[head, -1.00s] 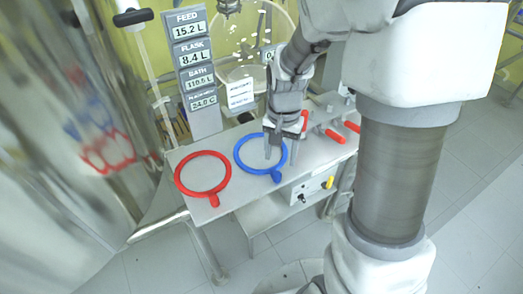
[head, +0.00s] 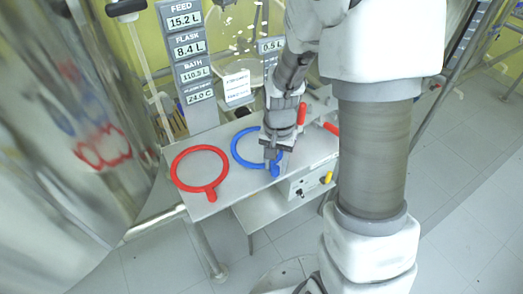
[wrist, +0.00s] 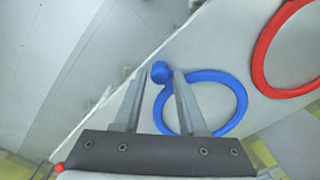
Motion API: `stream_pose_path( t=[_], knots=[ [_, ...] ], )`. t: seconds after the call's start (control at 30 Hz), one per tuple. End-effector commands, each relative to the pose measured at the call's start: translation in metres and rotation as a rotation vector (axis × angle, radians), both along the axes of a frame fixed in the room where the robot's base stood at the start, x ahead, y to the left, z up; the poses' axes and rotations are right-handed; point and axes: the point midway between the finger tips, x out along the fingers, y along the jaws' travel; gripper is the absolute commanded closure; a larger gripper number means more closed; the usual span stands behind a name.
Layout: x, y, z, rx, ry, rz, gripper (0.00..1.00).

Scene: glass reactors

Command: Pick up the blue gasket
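The blue gasket (head: 236,152) is a ring with a short knobbed tab, lying on the grey bench. It also shows in the wrist view (wrist: 236,92). My gripper (head: 273,166) is over its right front side, near the tab, and hides part of the ring in the head view. In the wrist view my gripper (wrist: 161,74) has its two fingers apart, with the blue tab knob between the tips as seen. The right finger overlaps the ring there. Whether the fingers touch the gasket cannot be told.
A red gasket (head: 177,167) lies left of the blue one, and also shows in the wrist view (wrist: 262,50). Red handles (head: 331,128) are at the bench's right. A display column (head: 190,62) stands behind. A large shiny vessel (head: 60,150) is at left.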

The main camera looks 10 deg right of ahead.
Motion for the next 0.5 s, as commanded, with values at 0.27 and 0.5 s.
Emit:
stream_pose_path(
  t=[0.27,0.5],
  knots=[
    [0.0001,-0.0001,0.0002,0.0,0.0,0.0,1.0],
    [0.0002,0.0,0.0004,-0.001,-0.001,0.0,1.0]
  ],
)
